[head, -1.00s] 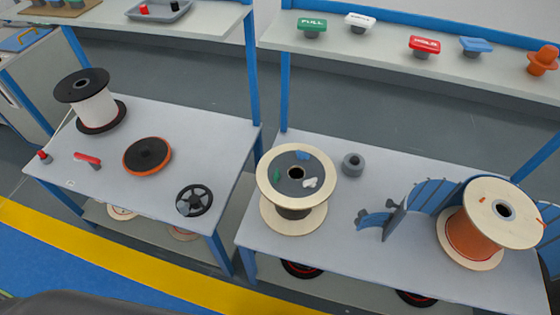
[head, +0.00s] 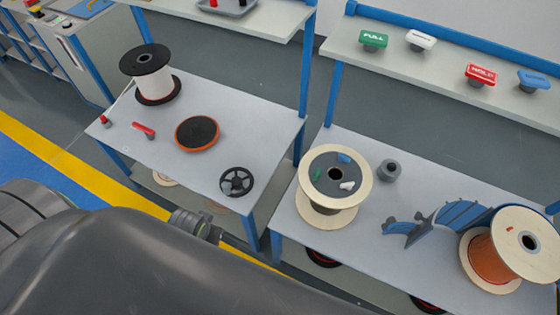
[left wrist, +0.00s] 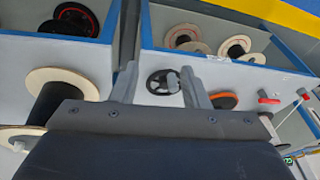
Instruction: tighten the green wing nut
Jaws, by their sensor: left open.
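The green wing nut (head: 316,174) is a small green piece on the dark top disc of the wooden spool (head: 310,192) at the front left of the right-hand table. A blue piece (head: 345,158) and a white piece (head: 347,186) lie on the same disc. In the left wrist view, my left gripper (left wrist: 160,68) is open and empty, over the left table with the black handwheel (left wrist: 162,82) seen between its fingers. It is apart from the green nut, which I cannot make out in that view. My right gripper is not in view.
The left table (head: 250,125) holds a white spool (head: 155,85), an orange-rimmed disc (head: 197,133) and a red-handled tool (head: 144,130). On the right table, a grey knob (head: 390,170), a blue curved part (head: 410,230) and an orange spool (head: 490,262) stand right of the wooden spool.

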